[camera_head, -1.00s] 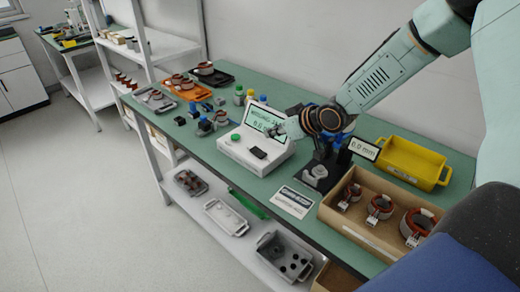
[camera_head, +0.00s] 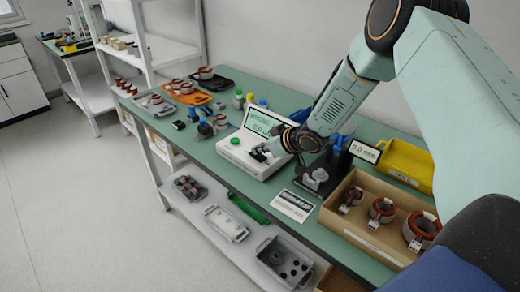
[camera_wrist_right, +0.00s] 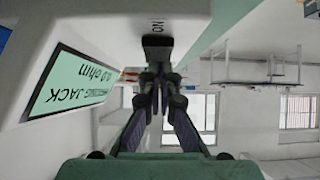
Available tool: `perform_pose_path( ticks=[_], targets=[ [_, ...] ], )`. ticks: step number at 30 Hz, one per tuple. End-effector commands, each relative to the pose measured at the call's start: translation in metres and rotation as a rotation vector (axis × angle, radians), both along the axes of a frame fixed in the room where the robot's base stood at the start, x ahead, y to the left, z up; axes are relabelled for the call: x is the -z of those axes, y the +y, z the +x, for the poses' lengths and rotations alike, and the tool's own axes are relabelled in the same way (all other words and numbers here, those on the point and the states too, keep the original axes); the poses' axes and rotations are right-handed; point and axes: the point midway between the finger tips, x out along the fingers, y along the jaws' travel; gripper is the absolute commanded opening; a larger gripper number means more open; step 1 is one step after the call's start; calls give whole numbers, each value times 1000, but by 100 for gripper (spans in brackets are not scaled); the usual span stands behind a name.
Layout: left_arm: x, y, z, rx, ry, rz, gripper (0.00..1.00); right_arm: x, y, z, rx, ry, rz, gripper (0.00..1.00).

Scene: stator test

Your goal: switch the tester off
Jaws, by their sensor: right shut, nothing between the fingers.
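The tester (camera_head: 240,158) is a white box on the green bench, with a tilted screen (camera_head: 263,122) and a green button (camera_head: 235,140). In the right wrist view its screen (camera_wrist_right: 80,82) reads "MISSING JACK" and "0.0 ohm", upside down. A black switch (camera_wrist_right: 157,46) sits on its top face beside the word "ON" (camera_wrist_right: 157,26). My right gripper (camera_head: 262,153) is shut and empty, its fingertips (camera_wrist_right: 158,72) at the switch; I cannot tell whether they touch it. In the head view the gripper hides most of the switch. My left gripper is not in view.
Right of the tester stand a black gauge with a "0.0 mm" display (camera_head: 365,151), a cardboard box (camera_head: 372,240) of copper-wound stators and a yellow bin (camera_head: 408,160). A label card (camera_head: 293,205) lies in front. Small bottles (camera_head: 239,98) stand behind the tester.

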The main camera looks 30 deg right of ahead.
Motion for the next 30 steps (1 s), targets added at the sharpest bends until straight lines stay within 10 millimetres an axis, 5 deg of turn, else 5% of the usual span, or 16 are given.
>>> perform_pose_path(
  ticks=[30],
  targets=[
    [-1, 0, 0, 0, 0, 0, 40, 0, 6, 17, -1, 1, -1, 0]
  ],
)
